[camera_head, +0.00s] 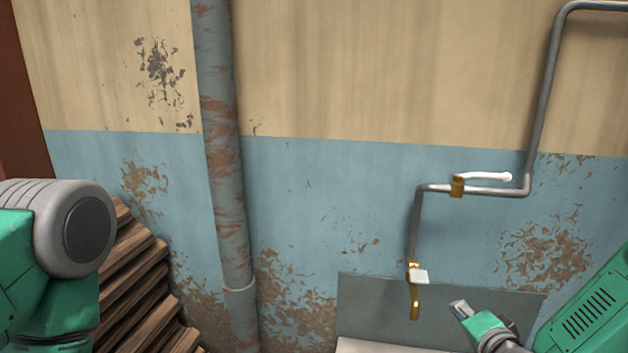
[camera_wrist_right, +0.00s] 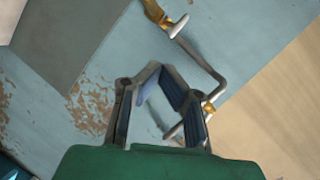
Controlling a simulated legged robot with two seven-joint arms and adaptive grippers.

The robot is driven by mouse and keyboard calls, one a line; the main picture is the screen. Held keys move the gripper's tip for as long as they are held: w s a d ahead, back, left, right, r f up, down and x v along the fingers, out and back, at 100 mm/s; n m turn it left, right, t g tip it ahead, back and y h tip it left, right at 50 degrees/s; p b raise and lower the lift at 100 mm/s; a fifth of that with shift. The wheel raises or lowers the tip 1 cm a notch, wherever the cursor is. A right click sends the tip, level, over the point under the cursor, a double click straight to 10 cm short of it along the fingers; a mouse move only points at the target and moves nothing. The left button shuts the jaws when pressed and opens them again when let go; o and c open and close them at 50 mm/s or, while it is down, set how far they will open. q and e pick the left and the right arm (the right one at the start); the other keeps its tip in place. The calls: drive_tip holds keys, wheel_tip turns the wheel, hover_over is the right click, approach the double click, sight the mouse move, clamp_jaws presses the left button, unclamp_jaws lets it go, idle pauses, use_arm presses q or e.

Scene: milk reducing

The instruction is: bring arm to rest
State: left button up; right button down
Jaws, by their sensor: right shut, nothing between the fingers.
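My right gripper (camera_head: 460,308) is at the lower right of the head view, in front of the wall and to the right of the brass tap. In the right wrist view its fingers (camera_wrist_right: 160,70) come together at the tips with nothing between them. My left arm shows only as a grey joint and green link at the left edge of the head view. My left gripper is out of the picture.
A grey pipe (camera_head: 528,120) on the wall carries a brass valve (camera_head: 457,187) with a white lever (camera_head: 485,177). It ends in a brass tap (camera_head: 415,303) with a white handle (camera_head: 418,276). A rusty pipe (camera_head: 222,150) and stacked wood (camera_head: 135,275) stand left.

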drive_tip(key=s+a+f+n+g+y, duration=0.2)
drive_tip(key=s+a+f+n+g, duration=0.25)
drive_tip(key=s+f, duration=0.5)
drive_tip(key=s+d+f+n+g, duration=0.1)
drive_tip(key=s+f+n+g, duration=0.2)
drive_tip(key=s, duration=0.5)
drive_tip(key=s+d+f+n+g+h, duration=0.1)
drive_tip(key=s+f+n+g, duration=0.1)
drive_tip(key=s, duration=0.7)
drive_tip(key=s+d+f+n+g+h, duration=0.1)
drive_tip(key=s+f+n+g, duration=0.2)
drive_tip(key=s, duration=0.5)
drive_tip(key=shift+s+f+n+g, duration=0.4)
drive_tip(key=shift+f+g, duration=0.25)
drive_tip(key=shift+f, duration=0.2)
drive_tip(key=shift+w+a, duration=0.1)
drive_tip(key=shift+w, duration=0.05)
